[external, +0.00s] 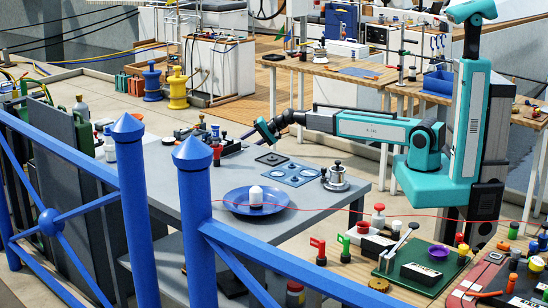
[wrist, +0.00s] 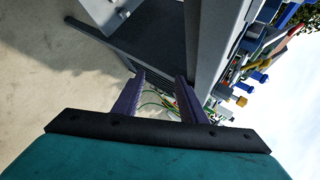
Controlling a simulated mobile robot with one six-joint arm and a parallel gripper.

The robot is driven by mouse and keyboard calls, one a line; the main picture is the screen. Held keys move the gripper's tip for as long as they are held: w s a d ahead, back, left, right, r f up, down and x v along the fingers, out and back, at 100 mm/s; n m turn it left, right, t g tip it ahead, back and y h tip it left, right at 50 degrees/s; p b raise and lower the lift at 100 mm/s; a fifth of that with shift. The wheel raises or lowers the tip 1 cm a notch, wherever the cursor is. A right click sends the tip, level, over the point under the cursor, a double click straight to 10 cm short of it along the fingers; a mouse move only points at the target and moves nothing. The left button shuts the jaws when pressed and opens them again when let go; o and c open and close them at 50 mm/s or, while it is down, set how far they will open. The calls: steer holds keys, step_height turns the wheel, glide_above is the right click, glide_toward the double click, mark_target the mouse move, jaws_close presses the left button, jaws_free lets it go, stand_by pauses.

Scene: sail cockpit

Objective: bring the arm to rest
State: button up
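My arm reaches left from its upright teal column, with its forearm roughly level above the grey table (external: 330,165). The gripper is open and empty. The wrist view is steeply tilted.
A blue plate (external: 232,202) with a white-topped item stands on the grey table. A metal pot (external: 336,178) stands to its right, and a flat blue panel (external: 291,174) lies behind. Blue railing posts (external: 197,235) cross the foreground. A red line (external: 400,213) runs across the front. Open air surrounds the gripper.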

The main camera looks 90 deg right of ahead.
steer(key=s+a+f+n+g+y+p, duration=0.1)
steer(key=s+a+f+g+y, duration=0.15)
steer(key=s+a+f, duration=0.55)
steer(key=s+a+f+n+g+y+p, duration=0.15)
steer(key=s+a+f+g, duration=0.25)
steer(key=a+f, duration=0.6)
steer(key=s+a+f+n+g+y+p, duration=0.1)
steer(key=s+a+f+n+g+y, duration=0.15)
steer(key=s+a+f, duration=0.65)
steer(key=s+a+f+n+g+h, duration=0.1)
steer(key=s+a+n, duration=0.3)
steer(key=s, duration=0.4)
steer(key=s+a+f+n+g+h+p, duration=0.1)
steer(key=s+a+f+n+g, duration=0.3)
steer(key=s, duration=0.5)
steer(key=s+a+f+n+g+h+p, duration=0.1)
steer(key=s+a+f+n+g+h, duration=0.1)
steer(key=s, duration=0.6)
steer(key=shift+s+a+f+n+g+h, duration=0.4)
steer(key=shift+a+f+n+h, duration=0.2)
steer(key=shift+a+n, duration=0.45)
steer(key=shift+o, duration=0.5)
